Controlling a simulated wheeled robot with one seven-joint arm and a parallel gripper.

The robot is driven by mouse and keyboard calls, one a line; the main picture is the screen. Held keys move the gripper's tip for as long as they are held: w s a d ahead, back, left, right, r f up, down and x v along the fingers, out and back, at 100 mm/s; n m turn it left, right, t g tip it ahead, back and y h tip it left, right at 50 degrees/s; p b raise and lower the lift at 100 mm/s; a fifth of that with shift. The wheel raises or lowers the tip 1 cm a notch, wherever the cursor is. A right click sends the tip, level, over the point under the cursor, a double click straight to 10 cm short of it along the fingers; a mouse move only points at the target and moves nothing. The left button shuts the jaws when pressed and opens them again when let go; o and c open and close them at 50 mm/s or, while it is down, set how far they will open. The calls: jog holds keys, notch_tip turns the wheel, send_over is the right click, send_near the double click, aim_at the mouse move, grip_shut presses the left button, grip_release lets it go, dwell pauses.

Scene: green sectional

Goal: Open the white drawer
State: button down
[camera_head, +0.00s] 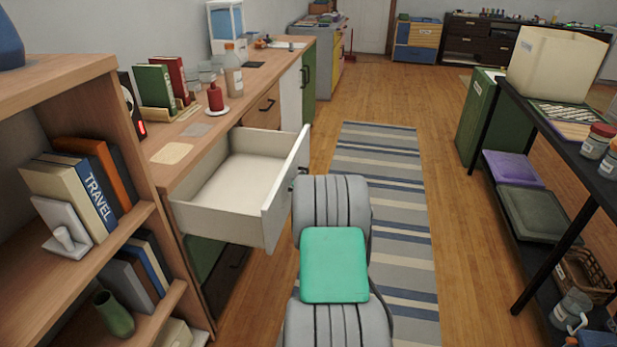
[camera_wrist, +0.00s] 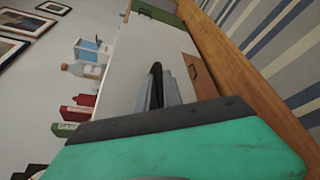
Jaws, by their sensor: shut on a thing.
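The white drawer (camera_head: 240,178) is pulled well out of the wooden counter in the head view, and its empty inside shows. Its front panel (camera_head: 285,190) stands out over the floor on the right. My gripper (camera_head: 299,175) is at the outer face of this front, shut on its dark handle, and mostly hidden behind my grey arm.
The counter carries books (camera_head: 160,88), a red bottle (camera_head: 215,97) and a clear bottle (camera_head: 232,70). A wooden shelf (camera_head: 150,215) stands close at left. A black rack (camera_head: 540,125) stands at right. The striped rug (camera_head: 385,190) and floor between are clear.

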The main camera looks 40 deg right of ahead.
dwell(0.3)
jog(key=c, duration=1.8)
grip_release()
jog(key=shift+o, duration=0.2)
jog(key=p+v, duration=0.1)
jog(key=v, duration=0.6)
jog(key=shift+s+a, duration=0.2)
jog(key=shift+s, duration=0.2)
